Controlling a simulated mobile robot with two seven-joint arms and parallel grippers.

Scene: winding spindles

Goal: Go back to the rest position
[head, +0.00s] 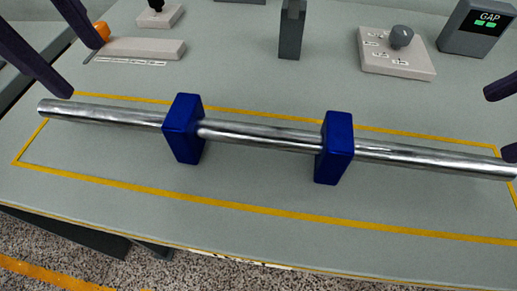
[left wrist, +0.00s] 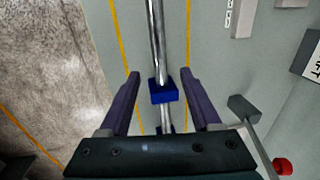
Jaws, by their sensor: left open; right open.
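A long shiny steel spindle (head: 262,134) lies nearly level across the table inside a yellow outline. It is held by a left blue block (head: 183,128) and a right blue block (head: 334,148); I cannot tell whether it runs through them or sits in notches. My left gripper (head: 84,70) is open and empty near the spindle's left end. In the left wrist view, its fingers (left wrist: 160,74) stand apart on either side of the spindle (left wrist: 156,40) and a blue block (left wrist: 163,91). My right gripper (head: 500,122) is open near the spindle's right end, partly cut off.
A grey box with a knob (head: 397,62) and a dark display reading GAP (head: 481,28) with green lights stand at the back right. A dark grey post (head: 291,30) stands at the back middle. A pale block (head: 140,48) and an orange knob (head: 101,31) are at the back left.

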